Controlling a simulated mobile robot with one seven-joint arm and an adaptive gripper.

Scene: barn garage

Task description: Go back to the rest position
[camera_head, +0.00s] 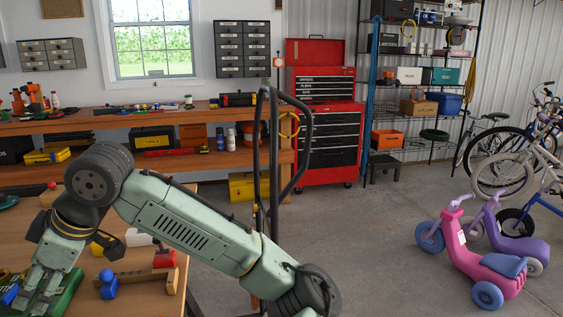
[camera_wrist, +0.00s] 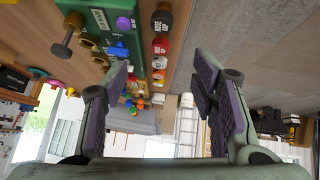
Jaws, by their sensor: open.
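My gripper (camera_wrist: 160,95) is open in the wrist view, its two purple-padded fingers wide apart with nothing between them. In the head view, my pale green arm runs from the lower right up to its elbow and down to the lower left, where the gripper (camera_head: 30,295) hangs low over a wooden table (camera_head: 135,265). A green board (camera_head: 68,293) lies beside and partly behind it. In the wrist view the green board (camera_wrist: 131,45) shows at the top, with a purple knob and a blue piece on it.
A red and white piece (camera_head: 164,258), a blue piece (camera_head: 108,284) and wooden blocks lie on the table near my arm. A workbench (camera_head: 225,158) and red tool chest (camera_head: 330,140) stand behind. Toy scooters (camera_head: 480,262) and bicycles are at right; the middle floor is clear.

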